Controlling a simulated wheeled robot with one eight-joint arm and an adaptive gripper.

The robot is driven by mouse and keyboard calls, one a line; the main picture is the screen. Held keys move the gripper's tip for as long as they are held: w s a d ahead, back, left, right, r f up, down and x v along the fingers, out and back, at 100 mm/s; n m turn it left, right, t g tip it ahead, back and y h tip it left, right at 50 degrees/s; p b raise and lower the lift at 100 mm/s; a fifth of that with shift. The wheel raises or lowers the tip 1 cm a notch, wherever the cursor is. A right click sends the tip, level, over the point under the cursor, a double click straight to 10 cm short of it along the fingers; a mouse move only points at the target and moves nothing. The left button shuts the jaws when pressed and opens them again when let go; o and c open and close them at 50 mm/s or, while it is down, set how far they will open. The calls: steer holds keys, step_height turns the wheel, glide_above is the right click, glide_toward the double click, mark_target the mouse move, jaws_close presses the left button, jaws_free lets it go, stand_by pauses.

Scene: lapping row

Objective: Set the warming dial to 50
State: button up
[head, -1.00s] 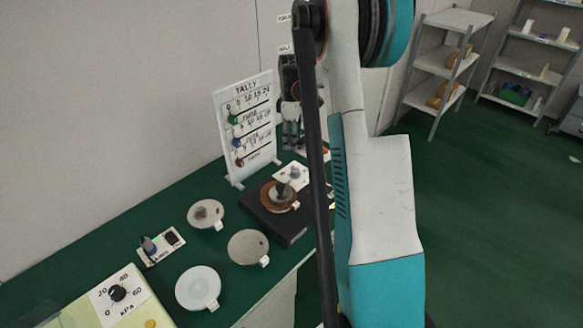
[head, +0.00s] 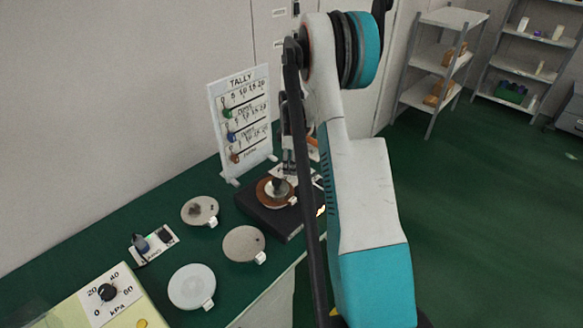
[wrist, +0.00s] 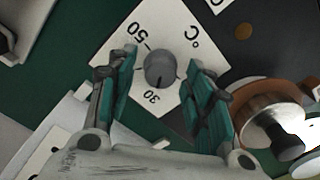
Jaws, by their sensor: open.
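The warming dial is a grey round knob (wrist: 161,69) on a white plate (wrist: 172,25) marked 30, 50 and °C in the wrist view. A dark line on the knob appears to point toward the 30 side. My gripper (wrist: 161,62) is open, with one green-padded finger on each side of the knob; I see gaps, and cannot tell the exact height. In the head view my gripper (head: 289,163) is over the dial plate, which is mostly hidden behind it and my arm.
A black unit (head: 262,214) carries a brown ring with a spindle (head: 279,187), close to the dial. The tally board (head: 241,125) stands behind. Several round plates, including a pale one (head: 192,287), lie on the green bench. A kPa dial (head: 107,292) is at the left.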

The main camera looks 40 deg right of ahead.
steer(key=shift+f, duration=0.45)
steer(key=c, duration=1)
steer(key=shift+c, duration=0.2)
